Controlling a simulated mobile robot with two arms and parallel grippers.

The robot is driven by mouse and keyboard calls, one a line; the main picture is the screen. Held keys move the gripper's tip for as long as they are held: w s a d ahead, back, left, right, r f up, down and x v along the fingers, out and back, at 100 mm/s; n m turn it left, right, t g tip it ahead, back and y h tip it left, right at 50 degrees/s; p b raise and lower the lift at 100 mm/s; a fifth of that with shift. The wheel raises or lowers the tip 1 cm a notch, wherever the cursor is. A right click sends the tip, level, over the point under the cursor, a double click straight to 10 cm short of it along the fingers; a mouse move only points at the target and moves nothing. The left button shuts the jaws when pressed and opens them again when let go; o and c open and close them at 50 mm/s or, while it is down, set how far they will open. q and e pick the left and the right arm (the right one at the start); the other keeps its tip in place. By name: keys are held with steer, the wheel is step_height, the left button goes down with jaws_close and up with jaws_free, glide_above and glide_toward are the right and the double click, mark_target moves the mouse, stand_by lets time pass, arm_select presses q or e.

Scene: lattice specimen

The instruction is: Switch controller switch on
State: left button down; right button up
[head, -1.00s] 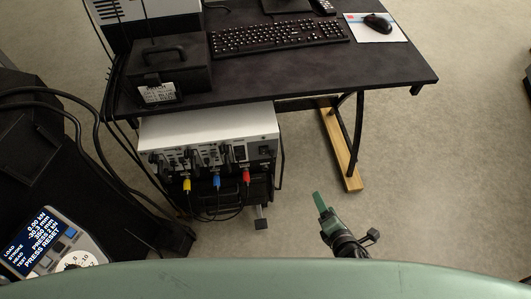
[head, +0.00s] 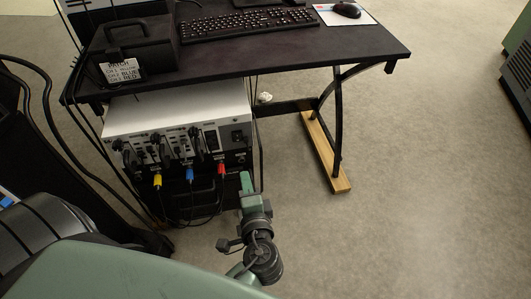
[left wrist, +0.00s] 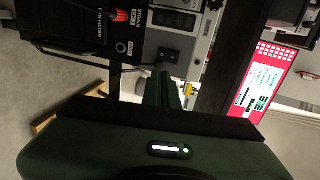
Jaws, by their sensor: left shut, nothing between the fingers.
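The controller (head: 180,108) is a box with a pale top under the desk, its dark front panel facing me. At the panel's right end is a small black square fitting (head: 238,137), which may be the switch; its on or off position is too small to tell. The fitting also shows in the left wrist view (left wrist: 168,55). My left gripper (head: 246,182) has green fingers and is shut and empty, low in front of the controller's right end. In the left wrist view its fingers (left wrist: 163,82) point toward the panel, just short of the fitting. My right gripper is not in view.
Yellow (head: 157,181), blue (head: 189,174) and red (head: 221,169) plugs with cables hang at the panel's front. The desk (head: 290,55) overhangs the controller, with a dark leg on a wooden foot (head: 326,155) to the right.

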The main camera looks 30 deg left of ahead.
arm_select(q)
steer(key=shift+d+r, duration=0.1)
steer(key=shift+r, duration=0.55)
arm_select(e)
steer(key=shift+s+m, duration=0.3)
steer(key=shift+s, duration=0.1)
arm_select(q)
glide_toward(237, 135)
steer(key=x, duration=0.6)
steer(key=shift+d+f+b, duration=0.1)
steer(key=shift+f+b, duration=0.2)
steer(key=shift+b, duration=0.1)
steer(key=shift+w+a, duration=0.3)
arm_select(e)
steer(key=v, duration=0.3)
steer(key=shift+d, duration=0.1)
arm_select(q)
steer(key=shift+r, duration=0.1)
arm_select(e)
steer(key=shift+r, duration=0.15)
